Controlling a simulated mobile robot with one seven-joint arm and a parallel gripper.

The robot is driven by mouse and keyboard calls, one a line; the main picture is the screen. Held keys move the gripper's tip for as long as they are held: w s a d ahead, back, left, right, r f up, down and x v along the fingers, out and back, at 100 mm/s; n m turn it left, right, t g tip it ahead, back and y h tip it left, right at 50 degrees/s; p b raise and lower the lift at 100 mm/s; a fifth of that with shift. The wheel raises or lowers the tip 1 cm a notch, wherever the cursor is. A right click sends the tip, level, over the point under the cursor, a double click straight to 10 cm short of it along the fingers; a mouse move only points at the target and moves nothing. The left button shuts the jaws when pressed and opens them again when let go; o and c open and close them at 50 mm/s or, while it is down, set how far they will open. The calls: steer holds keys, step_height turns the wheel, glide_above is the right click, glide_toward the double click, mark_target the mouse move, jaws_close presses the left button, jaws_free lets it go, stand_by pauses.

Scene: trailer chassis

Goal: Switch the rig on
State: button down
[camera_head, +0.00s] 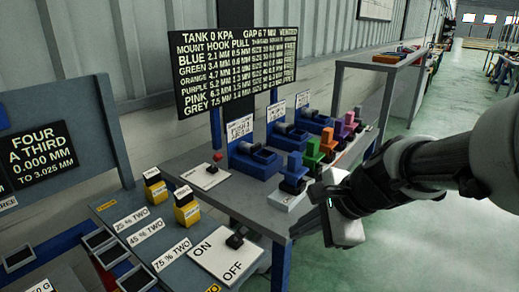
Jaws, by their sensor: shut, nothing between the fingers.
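The rig switch is a white plate (212,262) lettered ON and OFF, lying on the grey bench at the lower middle. The display board (237,70) behind reads TANK 0 KPA, GAP 6.7 MM, VENTED.
A second white plate (203,178) with a red-topped part sits behind the switch. Yellow-and-black blocks (187,212) stand left of it. Blue fixtures (254,160) and several coloured blocks (314,157) fill the table near my gripper. Open green floor (420,250) lies to the right.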

mark_target(240, 236)
steer(key=w+a+f+m+y+b, duration=0.1)
steer(key=w+f+m+y+b, duration=0.1)
steer(key=f+m, duration=0.6)
steer(key=shift+w+m+b, duration=0.45)
steer(key=shift+w+m, duration=0.05)
steer(key=shift+w, duration=0.55)
steer(key=shift+a, duration=0.1)
steer(key=w+a+f+b, duration=0.1)
steer(key=a+f, duration=0.1)
steer(key=w+a+f+b, duration=0.1)
steer(key=w+a+f, duration=0.1)
steer(key=w+a+f+b, duration=0.1)
steer(key=w+a+f, duration=0.1)
steer(key=a, duration=0.1)
steer(key=shift+w+a, duration=0.1)
steer(key=shift+w, duration=0.15)
steer(key=shift+w+a+r, duration=0.4)
steer(key=shift+a+r, duration=0.05)
steer(key=shift+a, duration=0.05)
